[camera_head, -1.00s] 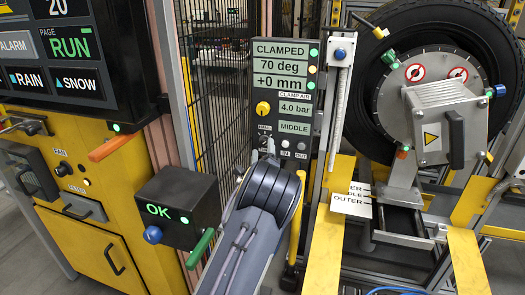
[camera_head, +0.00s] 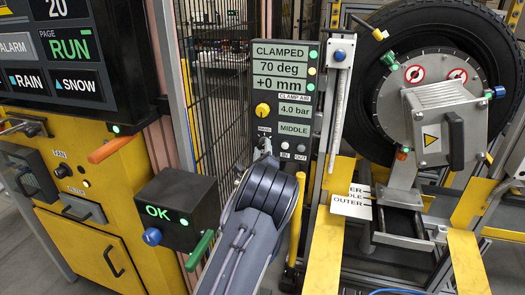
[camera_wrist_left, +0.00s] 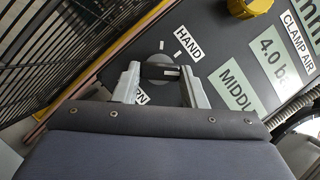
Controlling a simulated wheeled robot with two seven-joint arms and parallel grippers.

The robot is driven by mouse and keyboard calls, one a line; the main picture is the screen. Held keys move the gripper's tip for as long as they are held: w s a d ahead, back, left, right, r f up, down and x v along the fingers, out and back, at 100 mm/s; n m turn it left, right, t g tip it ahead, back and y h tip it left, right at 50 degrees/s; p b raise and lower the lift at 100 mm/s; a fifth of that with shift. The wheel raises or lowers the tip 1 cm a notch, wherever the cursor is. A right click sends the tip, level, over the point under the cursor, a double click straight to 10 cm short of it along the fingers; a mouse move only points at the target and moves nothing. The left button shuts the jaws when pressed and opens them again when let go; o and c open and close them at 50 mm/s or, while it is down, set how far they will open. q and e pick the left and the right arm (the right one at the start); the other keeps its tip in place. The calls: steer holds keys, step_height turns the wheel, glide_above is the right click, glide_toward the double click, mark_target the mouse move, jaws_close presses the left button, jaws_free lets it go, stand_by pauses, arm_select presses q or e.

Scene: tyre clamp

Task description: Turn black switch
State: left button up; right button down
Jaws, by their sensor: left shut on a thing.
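The black switch (camera_wrist_left: 158,71) is a round dial with a raised bar on the dark control panel, in the left wrist view. A white HAND label (camera_wrist_left: 187,42) sits above it, and a second label (camera_wrist_left: 142,96) below is partly hidden. My left gripper (camera_wrist_left: 160,74) has one finger on each side of the bar and is shut on it. In the head view my left gripper (camera_head: 264,146) reaches the lower left of the control panel (camera_head: 266,98). My right gripper is not in view.
A yellow knob (camera_head: 263,109) sits above the switch, and two small buttons lie to its right. A black OK box (camera_head: 177,208) with a blue knob and green handle stands left of my arm. A mesh fence (camera_head: 215,70) and a tyre (camera_head: 376,80) flank the panel.

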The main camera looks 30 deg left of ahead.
arm_select(q)
steer(key=n, duration=0.2)
steer(key=n+g, duration=0.1)
steer(key=shift+d+r+y+p, duration=0.1)
steer(key=shift+r+y+p, duration=0.2)
steer(key=shift+p, duration=0.1)
steer(key=n+g+p, duration=0.1)
steer(key=n, duration=0.2)
steer(key=shift+r, duration=0.1)
steer(key=n+g+p, duration=0.1)
steer(key=n, duration=0.1)
steer(key=n+g+p, duration=0.1)
steer(key=n+p, duration=0.1)
steer(key=shift+r+n+h, duration=0.2)
steer(key=shift+n+h, duration=0.2)
steer(key=shift+n+g+h+p, duration=0.4)
steer(key=shift+n+p, duration=0.5)
steer(key=shift+n, duration=0.3)
steer(key=shift+n+h, duration=0.5)
steer(key=shift+n, duration=0.4)
steer(key=shift+n+h+p, duration=0.3)
steer(key=shift+n+h, duration=0.2)
steer(key=shift+n, duration=0.4)
steer(key=shift+g, duration=0.3)
